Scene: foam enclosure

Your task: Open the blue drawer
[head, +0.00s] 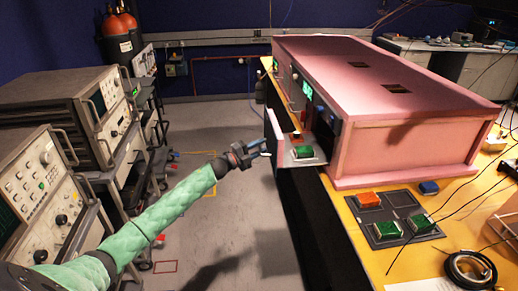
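The pink enclosure (400,85) stands on the yellow bench. Low on its left-facing front, a drawer (278,139) is pulled out over the bench edge, with a pale pink front panel. My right gripper is not in view.
A dark tray (371,219) with green and orange blocks and a blue block (429,188) lie on the bench. A black cable coil (470,271) is at the front right. Instrument racks (72,105) line the left. Open floor (215,235) lies between.

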